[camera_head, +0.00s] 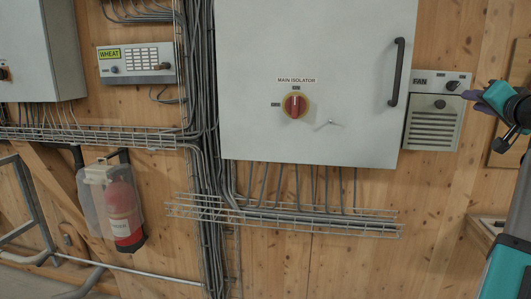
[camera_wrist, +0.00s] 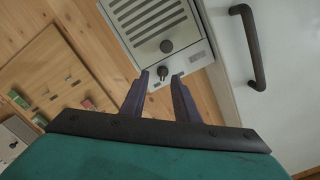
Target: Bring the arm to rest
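My gripper (camera_head: 468,95) is at the right of the head view, just right of the FAN panel (camera_head: 425,79). In the wrist view my gripper (camera_wrist: 161,75) has its two dark fingers apart, with nothing held between them. The FAN panel's dark knob (camera_head: 453,85) is just left of the fingertips in the head view. In the wrist view this knob (camera_wrist: 162,73) appears between the fingertips; whether they touch it I cannot tell. My arm reaches in from the right edge.
A grey cabinet with a red MAIN ISOLATOR knob (camera_head: 295,105) and black handle (camera_head: 397,72) stands left of the FAN panel. A grilled box (camera_head: 433,124) is below the panel. A wooden board (camera_wrist: 50,75) shows in the wrist view. A covered extinguisher (camera_head: 122,208) hangs lower left.

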